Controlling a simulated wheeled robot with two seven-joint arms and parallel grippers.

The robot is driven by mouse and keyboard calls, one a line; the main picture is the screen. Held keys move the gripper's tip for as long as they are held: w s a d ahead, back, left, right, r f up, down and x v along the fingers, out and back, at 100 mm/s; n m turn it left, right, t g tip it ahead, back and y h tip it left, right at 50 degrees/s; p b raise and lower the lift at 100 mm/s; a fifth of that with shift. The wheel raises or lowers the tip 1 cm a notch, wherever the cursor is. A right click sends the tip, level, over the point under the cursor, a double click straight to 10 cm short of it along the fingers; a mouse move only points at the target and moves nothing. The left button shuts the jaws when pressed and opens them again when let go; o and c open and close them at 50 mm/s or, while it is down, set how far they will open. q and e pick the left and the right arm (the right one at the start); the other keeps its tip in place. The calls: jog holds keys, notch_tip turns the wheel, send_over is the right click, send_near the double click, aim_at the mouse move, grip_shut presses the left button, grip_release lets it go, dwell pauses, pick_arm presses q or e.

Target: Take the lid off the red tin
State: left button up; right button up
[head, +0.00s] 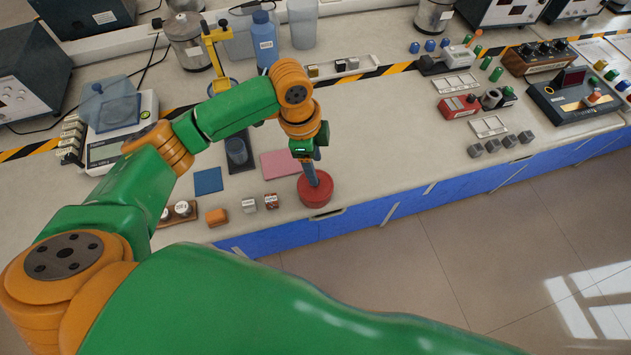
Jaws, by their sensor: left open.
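The red tin (316,197) is a low round red can on the bench near its front edge. Its flat red top shows around my fingers, and it appears to be the lid sitting on the tin; the seam is too small to make out. My left gripper (313,176) points down onto the top of the tin, with its dark fingers at or just above the lid. It is open, and I cannot tell whether the fingers touch the lid. The fingers hide the middle of the lid. My right gripper is not in view.
A pink mat (280,163) lies just behind the tin. Small blocks (271,201) and an orange block (216,217) stand to its left along the front edge. A blue bottle (265,42) stands behind. The bench right of the tin (400,150) is clear.

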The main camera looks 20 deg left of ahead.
pick_arm(q)
jog(key=f, duration=0.3)
jog(key=f+p, duration=0.1)
jog(key=f, duration=0.3)
jog(key=shift+w, duration=0.2)
grip_shut()
